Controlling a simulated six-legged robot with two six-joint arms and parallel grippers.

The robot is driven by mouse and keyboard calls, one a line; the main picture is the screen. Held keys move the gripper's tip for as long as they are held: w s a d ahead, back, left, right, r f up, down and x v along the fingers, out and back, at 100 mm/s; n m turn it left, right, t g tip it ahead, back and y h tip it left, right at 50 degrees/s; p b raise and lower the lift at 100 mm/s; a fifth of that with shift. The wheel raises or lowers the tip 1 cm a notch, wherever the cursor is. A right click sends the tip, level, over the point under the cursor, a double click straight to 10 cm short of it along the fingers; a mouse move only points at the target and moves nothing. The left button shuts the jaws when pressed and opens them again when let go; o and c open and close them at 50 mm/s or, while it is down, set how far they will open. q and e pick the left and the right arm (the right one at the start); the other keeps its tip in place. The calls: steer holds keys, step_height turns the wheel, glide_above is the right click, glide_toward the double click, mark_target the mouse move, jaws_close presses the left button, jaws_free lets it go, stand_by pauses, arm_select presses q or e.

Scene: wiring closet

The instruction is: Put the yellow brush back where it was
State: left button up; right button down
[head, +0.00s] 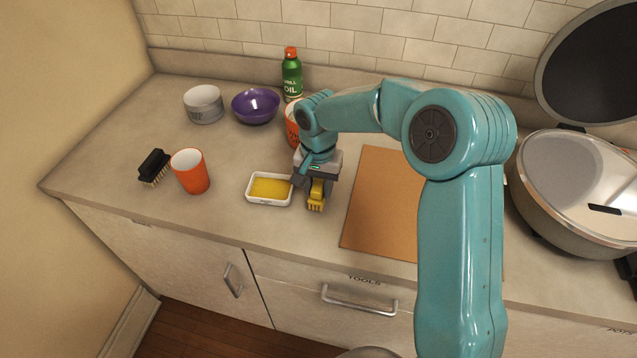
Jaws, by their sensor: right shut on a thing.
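The yellow brush (316,199) is in the jaws of my right gripper (317,183), bristles pointing down toward the front of the counter. The gripper is shut on it and hides its upper part. I cannot tell whether the brush touches the counter. The brush is just right of a small white tray (250,200) with a yellow sponge or yellow filling in it. My left gripper is not in view.
A black brush (154,167) and an orange cup (190,171) stand to the left. A grey bowl (203,104), purple bowl (255,105), green oil bottle (291,76) and another orange cup (291,123) are behind. A brown board (375,209) and a large pan (575,190) are right.

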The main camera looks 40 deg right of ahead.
steer(key=shift+f, duration=0.45)
steer(key=shift+s, duration=0.2)
steer(key=shift+w, duration=0.15)
steer(key=shift+f+b, duration=0.45)
steer(key=shift+b, duration=0.05)
steer(key=c, duration=1)
jaws_free()
steer(key=o, duration=0.5)
steer(key=shift+o, duration=0.2)
